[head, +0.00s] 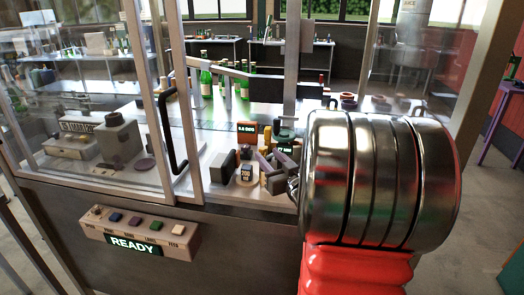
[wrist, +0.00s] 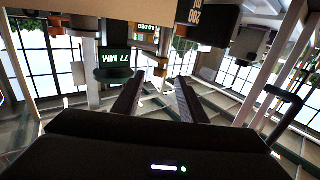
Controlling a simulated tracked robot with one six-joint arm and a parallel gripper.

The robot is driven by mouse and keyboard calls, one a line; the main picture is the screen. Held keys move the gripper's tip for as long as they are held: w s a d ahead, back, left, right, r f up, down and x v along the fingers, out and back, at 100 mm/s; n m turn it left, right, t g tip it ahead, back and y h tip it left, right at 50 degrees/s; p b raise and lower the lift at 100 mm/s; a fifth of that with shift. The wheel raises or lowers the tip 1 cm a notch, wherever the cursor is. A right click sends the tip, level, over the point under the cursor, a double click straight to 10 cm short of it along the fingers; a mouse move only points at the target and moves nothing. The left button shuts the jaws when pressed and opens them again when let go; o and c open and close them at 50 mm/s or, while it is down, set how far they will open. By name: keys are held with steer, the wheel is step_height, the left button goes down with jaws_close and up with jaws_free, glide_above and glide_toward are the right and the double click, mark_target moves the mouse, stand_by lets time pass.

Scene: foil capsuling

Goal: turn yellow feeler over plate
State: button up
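A small yellow piece, which looks like the feeler (head: 264,161), stands in the middle of the bench in the head view, between a dark block and the 77 MM display (head: 285,149). The 77 MM display (wrist: 114,57) appears upside down beyond the left finger. I cannot make out the plate clearly.
A glass door with a black handle (head: 168,125) is at the left. Green bottles (head: 206,75) stand behind. A READY button panel (head: 138,232) is on the front.

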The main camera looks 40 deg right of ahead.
mark_target(264, 151)
steer(key=shift+x, duration=2.65)
jaws_close()
steer(key=shift+a, duration=0.1)
